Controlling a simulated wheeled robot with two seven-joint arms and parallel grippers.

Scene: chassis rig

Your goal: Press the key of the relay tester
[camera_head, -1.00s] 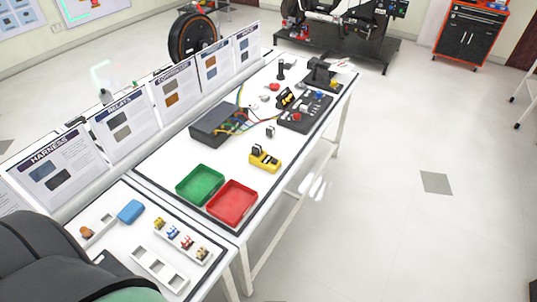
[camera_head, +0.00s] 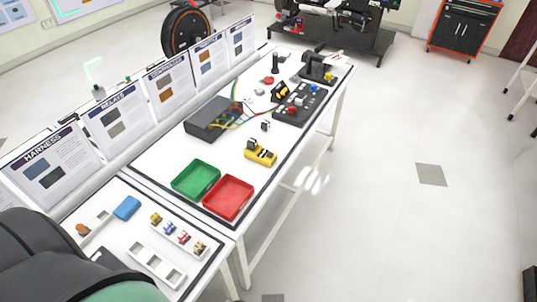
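The relay tester appears to be the small yellow device (camera_head: 262,156) on the white table, just behind the trays. A small dark block sits at its left end. Its key is too small to make out. A small dark cube (camera_head: 265,126) stands apart behind it, perhaps a relay. Neither of my grippers is in view. A dark grey and green part, which seems to be my own body, covers the lower left corner.
A green tray (camera_head: 196,163) and a red tray (camera_head: 247,207) sit in front of the yellow device. A dark box (camera_head: 207,118) with coloured wires stands behind, beside a black control panel (camera_head: 297,117). Upright boards line the table's left edge.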

